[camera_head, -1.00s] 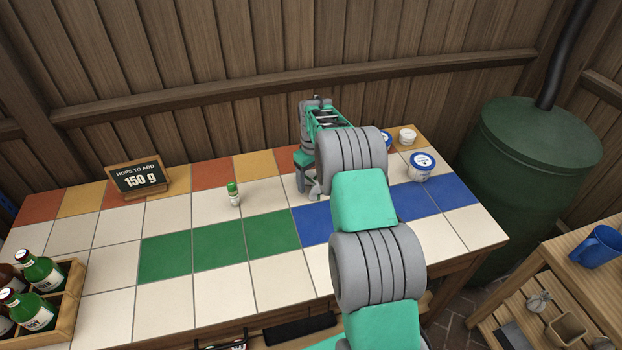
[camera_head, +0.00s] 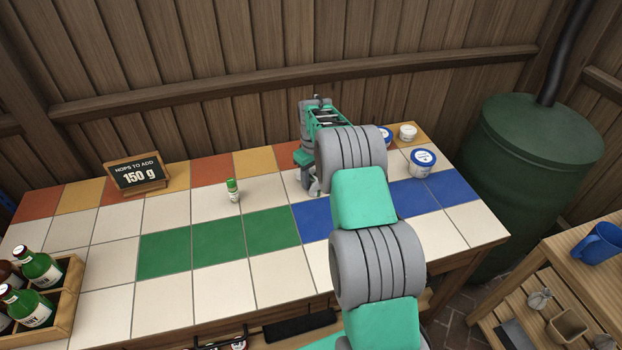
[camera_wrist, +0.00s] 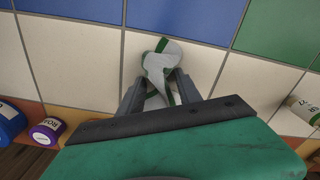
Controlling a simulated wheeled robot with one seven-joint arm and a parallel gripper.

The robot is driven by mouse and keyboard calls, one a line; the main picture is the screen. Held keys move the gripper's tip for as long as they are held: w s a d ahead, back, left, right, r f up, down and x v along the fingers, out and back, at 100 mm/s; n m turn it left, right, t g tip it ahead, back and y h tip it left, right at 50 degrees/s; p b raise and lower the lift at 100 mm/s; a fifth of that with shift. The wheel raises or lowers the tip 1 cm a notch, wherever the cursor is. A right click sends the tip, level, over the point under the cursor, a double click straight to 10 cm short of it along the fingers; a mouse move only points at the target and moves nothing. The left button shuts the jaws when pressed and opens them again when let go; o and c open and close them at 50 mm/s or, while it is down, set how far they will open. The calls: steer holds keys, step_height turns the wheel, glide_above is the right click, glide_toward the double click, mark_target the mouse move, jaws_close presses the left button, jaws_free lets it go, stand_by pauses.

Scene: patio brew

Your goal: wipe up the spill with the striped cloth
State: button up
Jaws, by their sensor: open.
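The striped cloth (camera_wrist: 158,63), pale grey-white with green stripes, lies crumpled on a white tile in the wrist view. My gripper (camera_wrist: 160,84) is open, with one finger on each side of the cloth's near part. The cloth's far end sticks out past the fingertips, and part of it is hidden by my gripper. In the head view my gripper (camera_head: 316,186) points down at the tiled table's back middle, where my arm hides most of the area around it. I can make out no spill in either view.
A green-capped bottle (camera_head: 232,190) stands left of my gripper. White-and-blue tubs (camera_head: 421,163) stand to the right. A hops sign (camera_head: 138,176) stands at the back left, and a crate of bottles (camera_head: 66,318) at the front left. The green tiles (camera_head: 218,244) are clear.

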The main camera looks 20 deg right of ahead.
jaws_close()
stand_by(0.6)
steer(key=shift+r+p, duration=0.25)
steer(key=shift+p, duration=0.6)
steer(key=shift+p, duration=0.75)
